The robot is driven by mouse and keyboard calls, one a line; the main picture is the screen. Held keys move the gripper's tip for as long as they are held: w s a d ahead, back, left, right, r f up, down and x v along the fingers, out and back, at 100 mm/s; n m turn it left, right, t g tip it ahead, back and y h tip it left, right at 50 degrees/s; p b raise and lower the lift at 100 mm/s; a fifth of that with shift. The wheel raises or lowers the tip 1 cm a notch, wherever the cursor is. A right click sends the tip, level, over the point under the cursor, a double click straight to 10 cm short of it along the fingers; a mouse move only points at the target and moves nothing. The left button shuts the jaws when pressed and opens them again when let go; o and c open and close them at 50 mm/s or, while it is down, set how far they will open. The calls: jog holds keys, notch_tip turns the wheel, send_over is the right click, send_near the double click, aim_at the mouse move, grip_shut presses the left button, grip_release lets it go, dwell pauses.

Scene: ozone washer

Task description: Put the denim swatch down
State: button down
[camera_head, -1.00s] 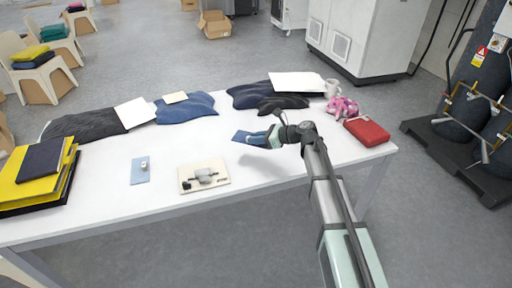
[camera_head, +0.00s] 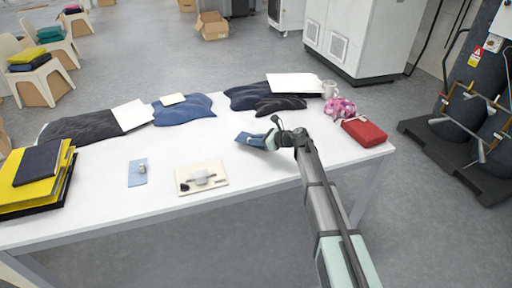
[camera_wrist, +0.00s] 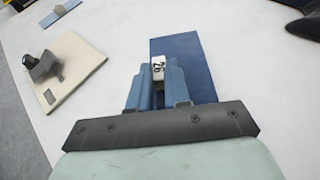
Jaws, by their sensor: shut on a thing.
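The denim swatch (camera_head: 244,137) is a flat dark blue rectangle at the middle of the white table. It also shows in the wrist view (camera_wrist: 190,50), reaching out past my fingertips. My gripper (camera_head: 267,138) is shut on it; in the wrist view its blue fingers (camera_wrist: 158,78) close around a small white piece with black marks (camera_wrist: 158,67) at the swatch. The swatch is over bare tabletop; I cannot tell whether it touches the table. Its near part is hidden by the fingers.
A cream board with a grey fixture (camera_head: 202,177) lies front left, with a light blue swatch (camera_head: 137,172) beyond it. Dark garments (camera_head: 275,102) lie behind, and a red case (camera_head: 364,131) and pink cloth (camera_head: 339,107) to the right. The white table (camera_head: 230,165) is bare around the gripper.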

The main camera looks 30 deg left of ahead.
jog(key=shift+f, duration=1.8)
jog(key=c, duration=1.1)
grip_release()
jog(key=shift+f, duration=0.1)
jog(key=shift+d+r, duration=0.1)
jog(key=shift+r, duration=0.1)
jog(key=v, duration=1.2)
jog(key=shift+o, duration=0.6)
